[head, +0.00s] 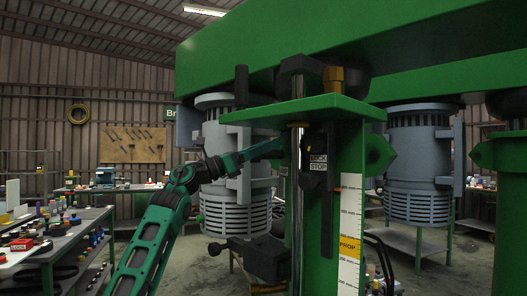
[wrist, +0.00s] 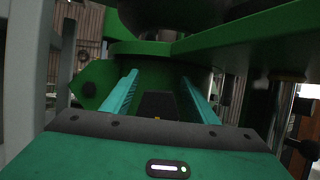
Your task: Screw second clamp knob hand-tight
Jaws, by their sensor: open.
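In the head view my teal arm reaches up to the left side of the green machine stand, and my gripper (head: 272,148) points at its column, the fingertips partly hidden. In the wrist view my gripper (wrist: 160,98) is open, its two teal fingers apart, with a dark block-like shape (wrist: 158,106) between them; I cannot tell whether it is the clamp knob. No contact is visible. A black clamp-like part (head: 262,257) with a small round knob (head: 215,249) sticks out left, low on the bright rod. I cannot tell which knob is the second.
A green plate (head: 305,108) juts out above my gripper, and a bright vertical rod (head: 297,190) stands beside it. Grey motors (head: 235,165) hang close behind my arm. A cluttered workbench (head: 50,250) stands at left. Open floor shows between bench and machine.

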